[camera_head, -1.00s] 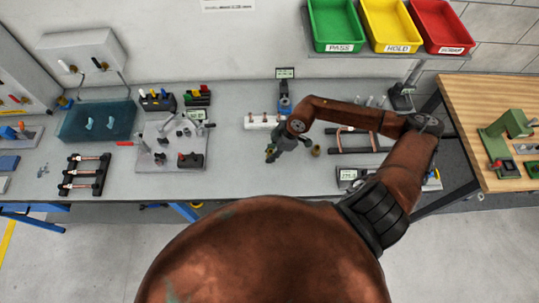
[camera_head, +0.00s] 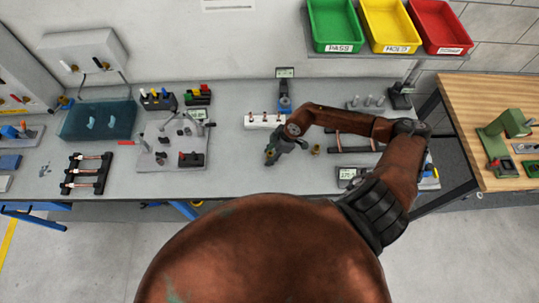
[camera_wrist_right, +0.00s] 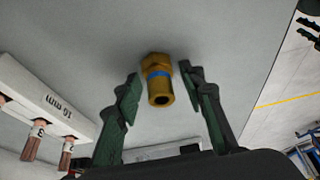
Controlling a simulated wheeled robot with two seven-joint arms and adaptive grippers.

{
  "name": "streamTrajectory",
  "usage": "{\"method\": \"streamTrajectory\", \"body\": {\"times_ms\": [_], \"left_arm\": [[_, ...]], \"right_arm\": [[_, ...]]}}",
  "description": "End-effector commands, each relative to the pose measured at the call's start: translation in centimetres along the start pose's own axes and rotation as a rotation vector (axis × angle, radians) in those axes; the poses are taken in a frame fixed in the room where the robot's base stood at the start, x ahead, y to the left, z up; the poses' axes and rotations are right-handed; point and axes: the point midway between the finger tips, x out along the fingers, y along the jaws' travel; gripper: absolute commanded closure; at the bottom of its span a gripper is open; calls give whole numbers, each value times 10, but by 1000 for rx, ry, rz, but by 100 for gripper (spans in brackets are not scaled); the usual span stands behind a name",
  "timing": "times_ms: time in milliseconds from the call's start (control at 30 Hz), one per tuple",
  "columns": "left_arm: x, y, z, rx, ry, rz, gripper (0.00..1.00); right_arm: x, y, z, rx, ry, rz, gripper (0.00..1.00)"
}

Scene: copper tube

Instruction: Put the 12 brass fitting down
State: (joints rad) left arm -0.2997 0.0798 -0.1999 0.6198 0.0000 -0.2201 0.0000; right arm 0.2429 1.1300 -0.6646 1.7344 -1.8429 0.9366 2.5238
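The brass fitting (camera_wrist_right: 157,80) with a blue band shows between the two dark green fingers of my right gripper (camera_wrist_right: 159,76) in the right wrist view. Narrow gaps show on both sides of it, so the fingers are open around it without visible contact. It appears to rest on the grey bench top. In the head view my right gripper (camera_head: 271,156) is low over the middle of the bench and mostly hides this fitting. Another brass-coloured piece (camera_head: 316,150) stands on the bench just right of the gripper. My left gripper is not in view.
A white block marked "10 mm" (camera_wrist_right: 45,100) holding copper tubes is left of the gripper; it also shows in the head view (camera_head: 263,122). A fixture plate (camera_head: 160,158) lies farther left. A rack with tubes (camera_head: 355,141) and a small display (camera_head: 348,175) are right.

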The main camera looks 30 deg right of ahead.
Motion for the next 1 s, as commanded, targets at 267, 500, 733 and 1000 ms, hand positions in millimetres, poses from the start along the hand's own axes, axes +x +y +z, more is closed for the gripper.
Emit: {"method": "streamTrajectory", "body": {"times_ms": [267, 500, 733, 1000], "left_arm": [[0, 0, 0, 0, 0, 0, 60], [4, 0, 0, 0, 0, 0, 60], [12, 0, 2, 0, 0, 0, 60], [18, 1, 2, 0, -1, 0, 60]], "right_arm": [[-1, 0, 0, 0, 0, 0, 58], [-20, 1, 1, -2, -2, 2, 58], [-67, 0, 2, -1, -3, 2, 58], [-110, 0, 1, -1, -2, 1, 58]]}}
